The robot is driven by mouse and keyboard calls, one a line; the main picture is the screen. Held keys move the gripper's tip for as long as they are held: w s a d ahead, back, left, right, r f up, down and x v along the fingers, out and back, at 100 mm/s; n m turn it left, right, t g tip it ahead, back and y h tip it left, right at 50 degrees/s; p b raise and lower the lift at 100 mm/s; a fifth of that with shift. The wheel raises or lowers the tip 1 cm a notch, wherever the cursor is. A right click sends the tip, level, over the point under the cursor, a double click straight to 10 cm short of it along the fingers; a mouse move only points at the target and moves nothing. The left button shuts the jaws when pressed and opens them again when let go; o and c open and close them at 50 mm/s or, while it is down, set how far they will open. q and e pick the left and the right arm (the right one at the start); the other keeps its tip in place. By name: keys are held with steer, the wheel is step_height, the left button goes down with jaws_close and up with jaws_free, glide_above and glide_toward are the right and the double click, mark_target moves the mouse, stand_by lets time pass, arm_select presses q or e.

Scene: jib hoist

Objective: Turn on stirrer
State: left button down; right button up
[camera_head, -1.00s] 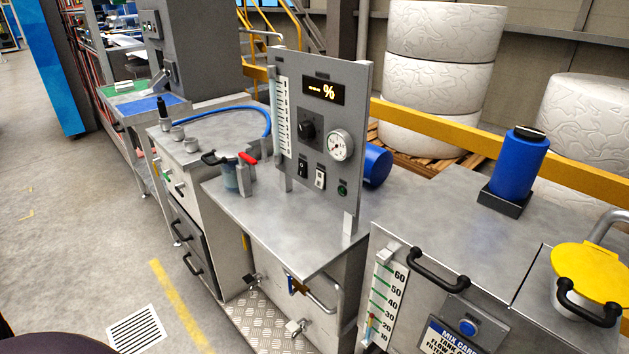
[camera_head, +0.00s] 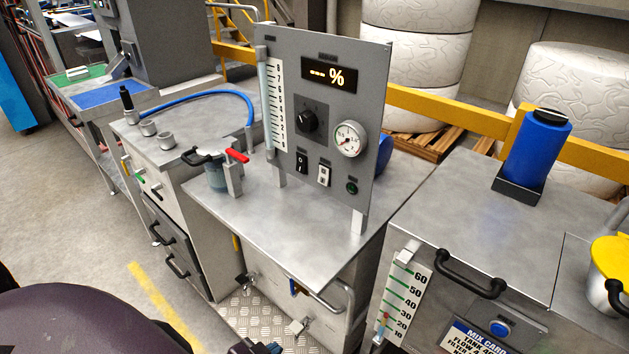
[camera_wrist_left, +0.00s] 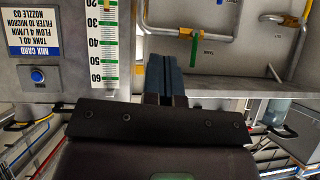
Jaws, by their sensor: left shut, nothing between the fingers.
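The grey control panel (camera_head: 330,90) stands upright on the metal bench in the head view. It carries a lit % display (camera_head: 329,75), a black knob (camera_head: 308,121), a gauge (camera_head: 349,139), a black rocker switch (camera_head: 301,162), a white rocker switch (camera_head: 323,175) and a green button (camera_head: 352,187). Which control belongs to the stirrer cannot be read. My left gripper (camera_head: 266,347) is low at the bottom edge, apart from the panel. In the left wrist view its fingers (camera_wrist_left: 165,75) are together and empty. My right gripper is not in view.
The right-hand tank has a black handle (camera_head: 470,274), a level scale (camera_head: 405,300) and a blue button (camera_head: 499,328); the button also shows in the left wrist view (camera_wrist_left: 37,76). A red-handled valve (camera_head: 237,157) stands left of the panel. Pipes and taps (camera_head: 299,326) stick out below the bench.

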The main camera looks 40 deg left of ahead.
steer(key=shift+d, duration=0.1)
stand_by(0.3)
arm_select(q)
steer(key=w+a+r+n+t+p, duration=0.2)
steer(key=w+a+r+n, duration=0.2)
steer(key=w+r+n, duration=0.1)
steer(key=w+a+r+n+t+h+p, duration=0.1)
steer(key=w+a+r+n+p, duration=0.2)
steer(key=r+n, duration=0.4)
steer(key=w+a+r+n+t+p, duration=0.2)
steer(key=w+a+r+n, duration=0.2)
steer(key=w+r+n, duration=0.2)
step_height(320, 180, up, 3)
steer(key=shift+w+a+r+t+p, duration=0.2)
steer(key=shift+w+a+t+p, duration=0.15)
steer(key=shift+w, duration=0.65)
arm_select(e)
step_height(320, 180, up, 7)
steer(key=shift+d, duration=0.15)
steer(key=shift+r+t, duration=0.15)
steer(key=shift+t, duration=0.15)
